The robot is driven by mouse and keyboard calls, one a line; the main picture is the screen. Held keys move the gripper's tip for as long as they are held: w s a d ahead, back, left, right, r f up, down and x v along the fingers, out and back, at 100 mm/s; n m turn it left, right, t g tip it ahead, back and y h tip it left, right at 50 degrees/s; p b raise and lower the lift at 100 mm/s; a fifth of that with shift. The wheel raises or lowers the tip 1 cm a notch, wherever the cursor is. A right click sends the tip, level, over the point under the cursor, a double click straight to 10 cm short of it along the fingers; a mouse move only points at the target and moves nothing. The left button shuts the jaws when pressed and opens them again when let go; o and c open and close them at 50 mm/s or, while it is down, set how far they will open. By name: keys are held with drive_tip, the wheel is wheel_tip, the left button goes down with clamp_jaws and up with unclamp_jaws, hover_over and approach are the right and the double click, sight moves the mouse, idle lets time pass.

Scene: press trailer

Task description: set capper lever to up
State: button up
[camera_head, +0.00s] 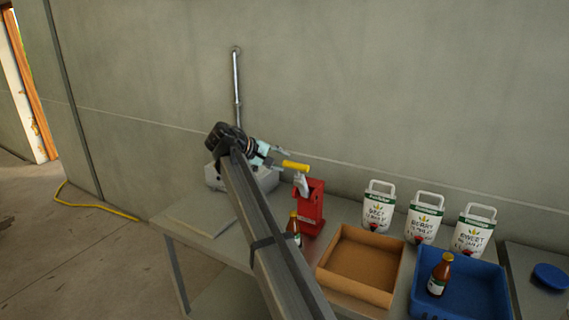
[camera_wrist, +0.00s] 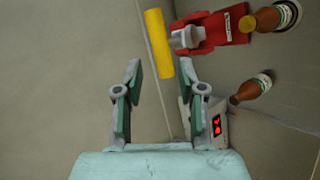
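The capper is a red stand (camera_head: 311,207) on the bench, and it also shows at the upper right of the wrist view (camera_wrist: 220,29). Its lever has a grey arm and a yellow handle (camera_head: 296,166), which stands above the red body on its left side. My gripper (camera_head: 281,157) is close to the left end of the handle. In the wrist view my gripper (camera_wrist: 160,68) is open, with its two fingers apart. The near end of the yellow handle (camera_wrist: 158,42) shows between the fingertips. I see no clear contact.
A brown bottle (camera_head: 294,228) stands by the capper. A brown tray (camera_head: 325,276), a blue tray (camera_head: 503,309) with another bottle (camera_head: 440,274), and white jugs (camera_head: 378,209) are to the right. A grey device with a red display (camera_wrist: 217,126) sits close to my right finger.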

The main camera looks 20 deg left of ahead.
drive_tip(key=c, duration=0.5)
drive_tip(key=shift+s+a+f+b, duration=0.1)
drive_tip(key=shift+f+b, duration=0.2)
drive_tip(key=shift+b, duration=0.05)
clamp_jaws()
drive_tip(key=n+t+y+b, duration=0.4)
drive_tip(key=n+t+b, duration=0.1)
drive_tip(key=t+b, duration=0.75)
approach(294, 168)
drive_tip(key=shift+g, duration=0.55)
drive_tip(key=p+x, duration=0.2)
drive_tip(key=x, duration=0.1)
drive_tip(key=r+p+x, duration=0.1)
drive_tip(key=x, duration=0.2)
drive_tip(key=shift+s+r+p, duration=0.1)
drive_tip(key=shift+s+p, duration=0.1)
drive_tip(key=shift+p, duration=0.2)
drive_tip(key=shift+w+r, duration=0.1)
drive_tip(key=shift+w, duration=0.5)
